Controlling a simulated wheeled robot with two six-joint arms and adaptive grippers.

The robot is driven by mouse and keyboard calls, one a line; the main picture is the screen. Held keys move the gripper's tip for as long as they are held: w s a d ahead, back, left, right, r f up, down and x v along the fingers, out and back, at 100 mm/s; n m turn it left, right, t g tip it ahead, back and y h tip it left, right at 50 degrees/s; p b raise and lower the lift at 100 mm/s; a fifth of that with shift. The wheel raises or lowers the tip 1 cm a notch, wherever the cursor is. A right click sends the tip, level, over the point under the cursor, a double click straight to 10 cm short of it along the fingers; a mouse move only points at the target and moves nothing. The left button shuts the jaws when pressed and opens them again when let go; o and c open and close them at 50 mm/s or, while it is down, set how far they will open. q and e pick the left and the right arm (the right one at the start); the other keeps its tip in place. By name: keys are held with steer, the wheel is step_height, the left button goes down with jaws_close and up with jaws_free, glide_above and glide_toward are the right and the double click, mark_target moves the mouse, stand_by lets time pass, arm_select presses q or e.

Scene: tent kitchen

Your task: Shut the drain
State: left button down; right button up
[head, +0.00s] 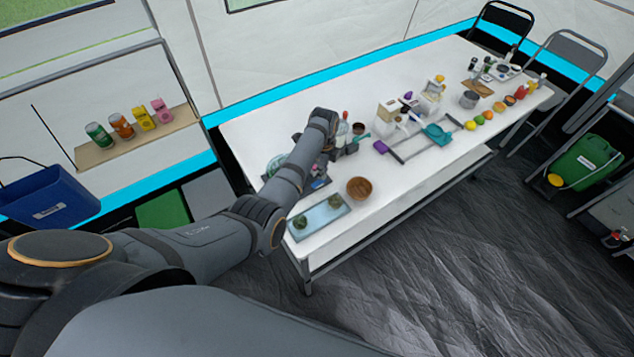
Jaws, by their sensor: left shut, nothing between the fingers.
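I cannot pick out a drain for certain in the head view. My left arm reaches from the lower left over the white table (340,245). My left gripper (350,145) is at its far end, over the left half of the table, shut and empty. It is close to a bottle with a red cap (344,128) and a small teal item; whether it touches either is too small to tell. My forearm hides part of the things on the table's left end. My right gripper is not in view.
A brown bowl (359,188) and a pale blue tray (318,217) are near the front edge. A grey rack, a teal item (437,134) and fruit stand further right. A blue bin (48,195) is at left, a green container (587,162) at right. The floor in front is clear.

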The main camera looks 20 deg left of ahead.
arm_select(q)
steer(key=shift+f+b, duration=0.5)
steer(key=shift+f, duration=0.35)
stand_by(0.3)
step_height(320, 180, up, 7)
steer(key=p, duration=0.8)
steer(key=shift+r, duration=0.1)
